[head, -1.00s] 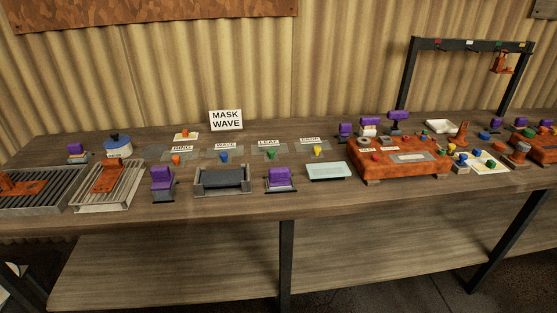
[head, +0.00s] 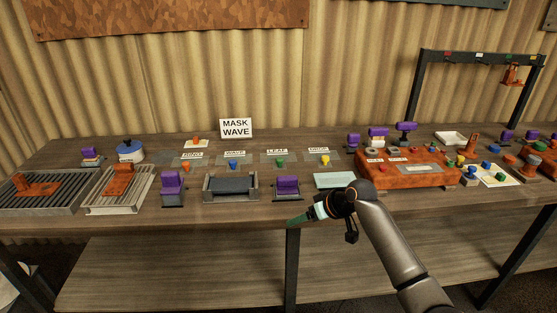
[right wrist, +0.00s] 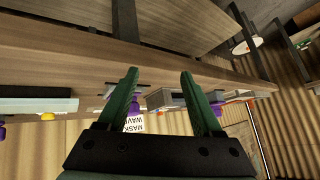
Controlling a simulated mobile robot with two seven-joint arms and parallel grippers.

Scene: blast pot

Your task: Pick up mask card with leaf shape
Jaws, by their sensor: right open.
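The leaf mask card (head: 267,159) lies flat on the table, a grey card with a LEAF label and a green knob (head: 280,162). It is in the row between the wave card (head: 223,161) with a blue knob and the drop card (head: 312,161) with a yellow knob. My right gripper (head: 291,222) is at the table's front edge, nearer than the leaf card and apart from it. In the right wrist view its green fingers (right wrist: 159,74) are spread with nothing between them. My left gripper is not in view.
A sign (head: 236,128) reading MASK WAVE stands behind the cards. A purple-handled tool (head: 287,185), a grey trough (head: 231,188) and a pale green block (head: 334,180) stand in front of the cards. An orange box (head: 420,172) is to the right.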

